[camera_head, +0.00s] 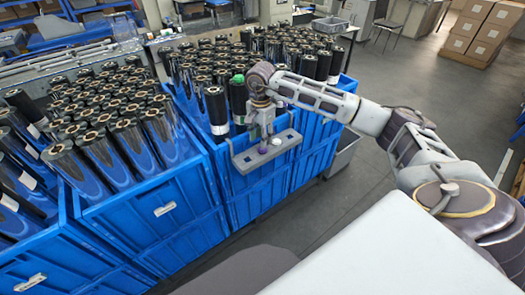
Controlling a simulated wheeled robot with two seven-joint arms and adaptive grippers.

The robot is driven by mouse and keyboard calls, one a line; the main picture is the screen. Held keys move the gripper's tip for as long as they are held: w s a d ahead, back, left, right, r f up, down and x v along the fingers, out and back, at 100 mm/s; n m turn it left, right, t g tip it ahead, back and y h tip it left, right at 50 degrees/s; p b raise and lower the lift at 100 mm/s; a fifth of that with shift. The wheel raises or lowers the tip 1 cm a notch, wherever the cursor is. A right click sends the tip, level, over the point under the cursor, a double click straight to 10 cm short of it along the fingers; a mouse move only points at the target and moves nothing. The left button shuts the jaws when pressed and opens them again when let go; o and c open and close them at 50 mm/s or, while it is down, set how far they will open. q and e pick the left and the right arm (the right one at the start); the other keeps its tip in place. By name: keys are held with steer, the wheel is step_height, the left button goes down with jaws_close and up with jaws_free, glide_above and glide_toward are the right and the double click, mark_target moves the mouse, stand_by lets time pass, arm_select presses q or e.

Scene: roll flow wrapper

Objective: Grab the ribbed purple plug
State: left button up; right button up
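A small purple plug (263,149) shows at the grey holder bar (243,164), which sits at the front of a blue crate in the head view. Its ribs are too small to make out. My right gripper (262,137) points down directly above the plug, with its fingertips close to it. I cannot tell whether the fingers touch the plug or are closed on it. A whitish plug (277,141) sits just to the right on the same bar. My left gripper is not in view.
Blue crates (168,209) full of upright black rolls (216,108) stand behind and to the left of the holder. A green item (239,78) lies among the rolls. Cardboard boxes (480,32) are stacked at the far right. Grey floor is open at the right.

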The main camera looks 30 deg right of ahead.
mark_target(263, 151)
steer(key=shift+d+f+p, duration=0.15)
steer(key=shift+f, duration=0.85)
steer(key=shift+d+f+p, duration=0.1)
steer(key=shift+f+p, duration=0.05)
steer(key=shift+f, duration=1.35)
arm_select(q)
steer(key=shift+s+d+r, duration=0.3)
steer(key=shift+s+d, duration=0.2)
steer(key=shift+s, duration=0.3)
arm_select(e)
steer(key=shift+f, duration=0.1)
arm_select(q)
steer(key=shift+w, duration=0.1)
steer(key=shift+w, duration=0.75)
arm_select(e)
steer(key=c, duration=0.4)
